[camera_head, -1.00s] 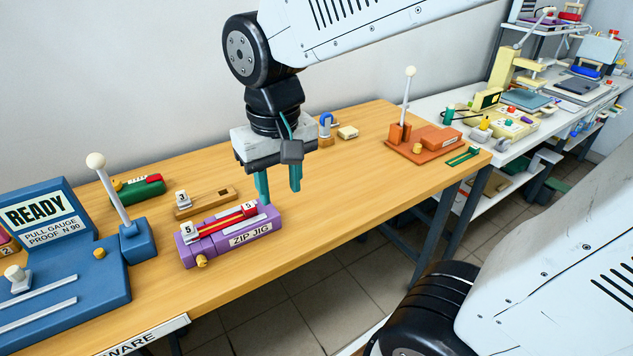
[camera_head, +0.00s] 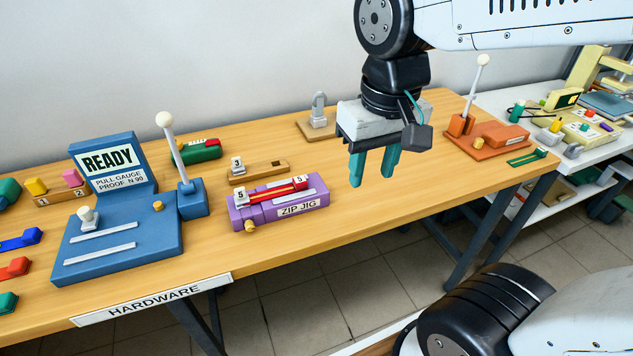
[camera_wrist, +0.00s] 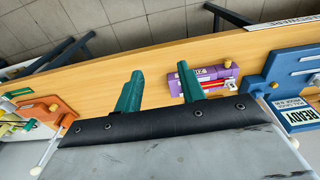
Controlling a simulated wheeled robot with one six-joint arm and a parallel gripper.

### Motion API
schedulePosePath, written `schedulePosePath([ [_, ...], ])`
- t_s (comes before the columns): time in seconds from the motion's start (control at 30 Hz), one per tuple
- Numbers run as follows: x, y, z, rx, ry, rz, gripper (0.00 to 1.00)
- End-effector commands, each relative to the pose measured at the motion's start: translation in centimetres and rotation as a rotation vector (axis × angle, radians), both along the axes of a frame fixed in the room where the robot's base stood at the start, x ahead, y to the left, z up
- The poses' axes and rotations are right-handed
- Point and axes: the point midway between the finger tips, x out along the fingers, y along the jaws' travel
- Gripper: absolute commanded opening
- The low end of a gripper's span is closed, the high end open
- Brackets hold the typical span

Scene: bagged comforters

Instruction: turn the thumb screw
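The purple zip jig (camera_head: 312,199) lies on the wooden bench, with a red slider strip along its top and blocks marked 5. A small brass-yellow thumb screw (camera_head: 249,226) sticks out of its front face near the left end. The jig also shows in the wrist view (camera_wrist: 205,74), with a yellow knob (camera_wrist: 227,64) at its edge. My gripper (camera_head: 372,178) hangs above the bench, right of the jig and apart from it. Its teal fingers are spread and empty, as the wrist view (camera_wrist: 160,72) also shows.
A blue pull gauge (camera_head: 115,245) reading READY, with a lever and its own brass knob (camera_head: 158,206), stands left of the jig. A wooden holder (camera_head: 270,173) lies behind the jig. An orange fixture (camera_head: 490,140) with a lever stands at right.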

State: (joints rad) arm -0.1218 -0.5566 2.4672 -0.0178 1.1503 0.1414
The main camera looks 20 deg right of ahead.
Motion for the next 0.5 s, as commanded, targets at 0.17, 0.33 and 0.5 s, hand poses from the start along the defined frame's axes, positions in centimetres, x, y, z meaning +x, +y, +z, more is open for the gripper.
schedulePosePath([
  [0.17,0.3,0.6,-1.1,-0.005,0.044,0.023,0.4],
  [0.33,2.9,3.5,-4.0,0.028,0.149,0.058,0.4],
  [0.5,7.1,8.5,-7.9,0.122,0.201,0.067,0.4],
])
